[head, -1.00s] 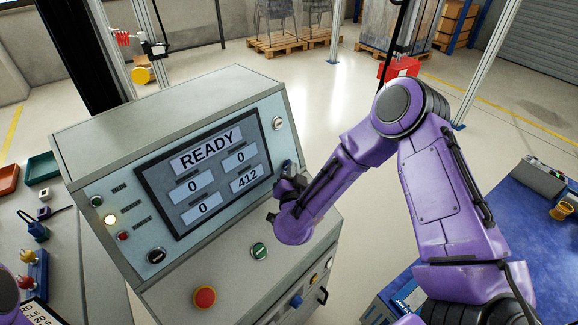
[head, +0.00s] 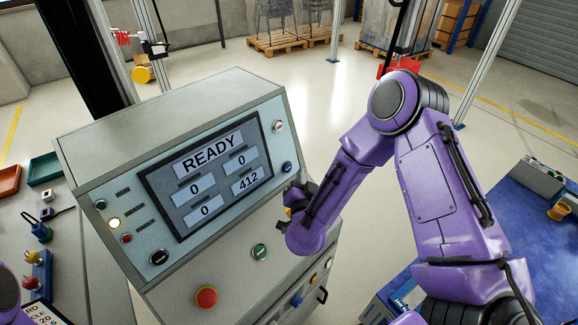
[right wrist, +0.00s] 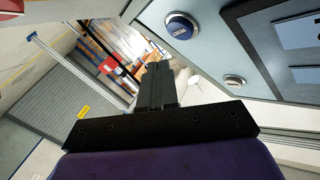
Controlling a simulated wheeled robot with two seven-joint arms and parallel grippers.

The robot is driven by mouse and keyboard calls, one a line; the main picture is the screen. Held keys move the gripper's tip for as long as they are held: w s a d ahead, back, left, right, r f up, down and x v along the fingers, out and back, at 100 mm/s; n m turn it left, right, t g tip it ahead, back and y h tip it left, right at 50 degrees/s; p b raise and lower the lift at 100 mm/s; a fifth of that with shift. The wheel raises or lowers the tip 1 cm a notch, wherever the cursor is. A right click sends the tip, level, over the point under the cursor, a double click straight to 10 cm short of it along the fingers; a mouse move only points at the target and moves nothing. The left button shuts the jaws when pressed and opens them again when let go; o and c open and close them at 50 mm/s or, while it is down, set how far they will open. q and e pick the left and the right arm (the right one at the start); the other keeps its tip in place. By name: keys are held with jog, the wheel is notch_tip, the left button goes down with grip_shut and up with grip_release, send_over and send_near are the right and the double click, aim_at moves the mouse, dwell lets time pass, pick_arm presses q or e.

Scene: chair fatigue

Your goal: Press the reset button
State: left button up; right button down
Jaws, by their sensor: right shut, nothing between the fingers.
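The grey control console (head: 170,105) stands in front of me, its screen (head: 205,180) reading READY with three zeros and 412. A blue round button (head: 287,168) sits at the right edge of the panel, and it also shows in the right wrist view (right wrist: 180,26); its small lettering is unreadable. My right gripper (head: 293,197) is shut and empty, just below the blue button and apart from it. Its closed fingers also show in the right wrist view (right wrist: 157,75), pointing past the button's side. My left gripper is out of view.
A white button (head: 278,127) is above the blue one, a green button (head: 260,251) and a red mushroom button (head: 206,297) are on the lower ledge. Black (head: 159,257) and red (head: 126,238) controls line the left side. A blue-topped table (head: 530,230) stands right.

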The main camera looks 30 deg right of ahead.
jog(key=s, duration=0.2)
jog(key=shift+s+d+r+p, duration=0.3)
jog(key=shift+s+d+r, duration=0.05)
jog(key=shift+d, duration=0.05)
dwell(0.6)
